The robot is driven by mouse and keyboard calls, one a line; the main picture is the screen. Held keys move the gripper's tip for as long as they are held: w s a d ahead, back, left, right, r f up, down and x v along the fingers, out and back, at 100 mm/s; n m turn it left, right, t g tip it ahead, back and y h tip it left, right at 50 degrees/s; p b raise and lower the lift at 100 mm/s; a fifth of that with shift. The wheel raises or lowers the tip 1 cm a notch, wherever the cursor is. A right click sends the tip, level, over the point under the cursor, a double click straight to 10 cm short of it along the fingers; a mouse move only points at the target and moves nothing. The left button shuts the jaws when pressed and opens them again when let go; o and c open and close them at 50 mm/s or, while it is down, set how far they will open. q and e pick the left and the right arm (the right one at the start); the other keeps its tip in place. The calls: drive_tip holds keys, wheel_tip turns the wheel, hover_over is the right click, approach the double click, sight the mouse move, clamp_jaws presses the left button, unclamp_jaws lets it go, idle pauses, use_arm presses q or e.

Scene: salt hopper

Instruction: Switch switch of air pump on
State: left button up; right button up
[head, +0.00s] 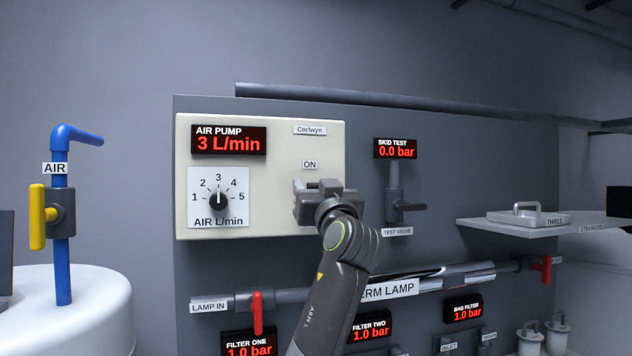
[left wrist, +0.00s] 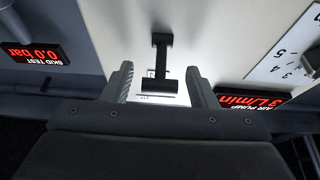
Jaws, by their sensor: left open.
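The air pump panel (head: 270,185) is a cream plate with a red "3 L/min" display (head: 229,140). My left gripper (head: 316,188) is in front of its right part, just below the "ON" label (head: 310,164), and hides the switch in the head view. In the left wrist view, which is upside down, the black switch (left wrist: 162,62) shows as a bar with two thicker ends. My open left gripper (left wrist: 160,70) has one finger on each side of it, with visible gaps. Contact is not seen. My right gripper is not in view.
A dial (head: 218,198) marked "AIR L/min" points to 3 left of my gripper. A test valve (head: 408,206) sits close on the right. Pipes with red handles (head: 257,302) run below. A yellow-handled air valve (head: 38,217) stands at far left.

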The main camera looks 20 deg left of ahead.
use_arm(q)
drive_tip(key=shift+c, duration=0.3)
drive_tip(key=c, duration=0.9)
drive_tip(key=shift+r+p, duration=0.35)
drive_tip(key=shift+p, duration=0.05)
drive_tip(key=shift+g+h+p, duration=0.3)
drive_tip(key=shift+g+p, duration=0.05)
drive_tip(key=shift+g, duration=0.05)
drive_tip(key=o, duration=1)
drive_tip(key=shift+w, duration=0.1)
drive_tip(key=shift+c, duration=0.2)
drive_tip(key=shift+f, duration=0.1)
